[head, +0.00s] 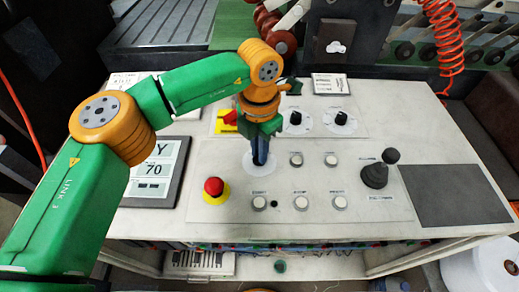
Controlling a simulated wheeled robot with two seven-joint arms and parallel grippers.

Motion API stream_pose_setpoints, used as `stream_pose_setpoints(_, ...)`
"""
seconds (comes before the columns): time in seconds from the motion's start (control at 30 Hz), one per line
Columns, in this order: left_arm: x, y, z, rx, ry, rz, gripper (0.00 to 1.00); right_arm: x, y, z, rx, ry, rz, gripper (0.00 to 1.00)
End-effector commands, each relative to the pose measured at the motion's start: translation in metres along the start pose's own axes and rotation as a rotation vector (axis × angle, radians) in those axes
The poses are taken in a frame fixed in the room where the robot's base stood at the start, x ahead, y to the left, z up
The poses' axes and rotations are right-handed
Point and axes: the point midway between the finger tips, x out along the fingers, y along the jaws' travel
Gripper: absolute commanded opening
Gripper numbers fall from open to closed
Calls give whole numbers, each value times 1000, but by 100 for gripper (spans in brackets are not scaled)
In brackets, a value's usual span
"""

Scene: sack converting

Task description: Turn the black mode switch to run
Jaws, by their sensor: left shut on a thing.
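My left gripper (260,160) reaches down onto the sloped white control panel (225,165). Its dark blue fingers stand over a round pale dial plate (259,170) at the panel's middle left. The fingers are shut on the mode switch at the centre of that plate. The switch's knob is hidden by the fingers, and I cannot tell which way it points. The marks around the plate are too small to read. My right gripper is not in view.
A red emergency button (214,187) stands close left of the plate. Several white push buttons (297,159) lie to the right. A black joystick (376,173) is further right. Two black knobs (341,118) sit behind. A display (154,172) is at the left, partly behind my arm.

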Motion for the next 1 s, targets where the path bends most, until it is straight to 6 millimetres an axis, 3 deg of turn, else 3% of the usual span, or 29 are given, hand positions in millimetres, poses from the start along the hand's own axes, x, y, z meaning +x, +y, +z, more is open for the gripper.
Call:
stream_pose_setpoints(0.37, -2, 0, 1, 5, -4, 2, 0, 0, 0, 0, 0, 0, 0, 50)
stream_pose_setpoints(0.4, -2, 0, 1, 5, -4, 2, 18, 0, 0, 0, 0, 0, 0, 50)
stream_pose_setpoints(0.5, -1, 0, 1, 5, -3, 1, 42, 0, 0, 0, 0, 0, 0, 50)
stream_pose_setpoints(0.8, -3, 0, 1, 4, -3, 1, 42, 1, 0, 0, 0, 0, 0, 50)
stream_pose_setpoints(1.0, -41, 1, 1, 2, -7, 4, 42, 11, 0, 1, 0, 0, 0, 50)
